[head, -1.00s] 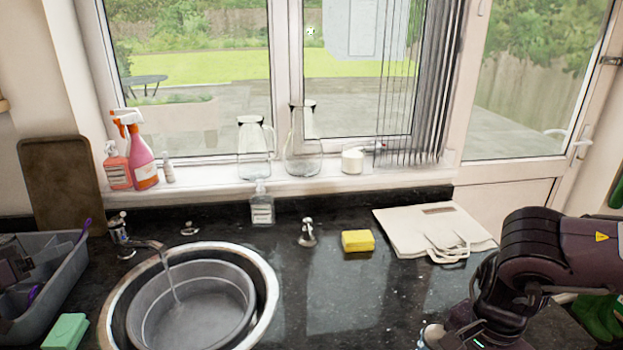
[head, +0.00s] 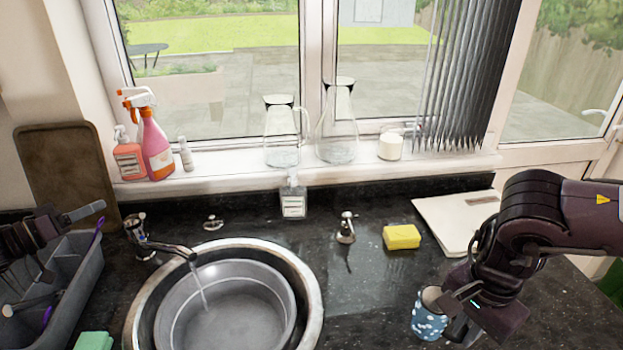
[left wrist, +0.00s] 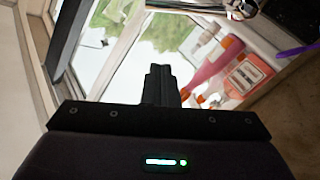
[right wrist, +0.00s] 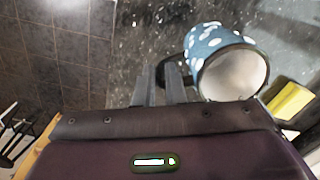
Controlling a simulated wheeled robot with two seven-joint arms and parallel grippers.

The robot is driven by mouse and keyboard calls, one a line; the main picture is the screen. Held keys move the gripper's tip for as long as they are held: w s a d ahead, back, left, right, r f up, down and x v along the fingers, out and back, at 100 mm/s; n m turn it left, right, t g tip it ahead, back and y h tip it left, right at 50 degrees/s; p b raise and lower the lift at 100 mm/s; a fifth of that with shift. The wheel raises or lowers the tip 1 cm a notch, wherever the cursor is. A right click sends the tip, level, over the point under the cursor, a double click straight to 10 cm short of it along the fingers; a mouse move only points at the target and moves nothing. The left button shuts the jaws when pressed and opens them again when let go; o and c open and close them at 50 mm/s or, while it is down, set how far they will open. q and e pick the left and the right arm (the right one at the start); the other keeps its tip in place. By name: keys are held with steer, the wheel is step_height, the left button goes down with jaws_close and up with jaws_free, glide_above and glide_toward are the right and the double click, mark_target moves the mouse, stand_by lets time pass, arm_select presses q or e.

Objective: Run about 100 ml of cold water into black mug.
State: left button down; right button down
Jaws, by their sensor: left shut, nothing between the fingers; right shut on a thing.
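A blue mug with white spots and a dark handle (head: 429,317) is low at right in the head view, over the counter. It also shows in the right wrist view (right wrist: 215,60), its pale inside facing the camera. No black mug shows. My right gripper (head: 458,328) is shut on its handle; the fingers (right wrist: 160,80) meet it in the right wrist view. My left gripper (head: 97,210) is shut and empty, left of the tap (head: 160,247); its closed fingers show in the left wrist view (left wrist: 160,84). Water (head: 201,290) runs from the tap into a grey basin (head: 170,307).
The basin sits in a round sink (head: 315,300). A grey caddy (head: 85,285) stands at left beside a green sponge (head: 93,341). Counter between sink and mug is clear.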

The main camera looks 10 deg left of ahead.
mark_target(136, 218)
steer(key=shift+w+a+r, duration=0.1)
steer(key=shift+r, duration=0.25)
steer(key=shift+r+p, duration=0.7)
steer(key=shift+p, duration=0.3)
arm_select(q)
steer(key=w+d+f, duration=0.3)
steer(key=d, duration=0.1)
steer(key=shift+w+f, duration=0.3)
arm_select(e)
steer(key=shift+r, duration=0.1)
arm_select(q)
steer(key=shift+d, duration=0.1)
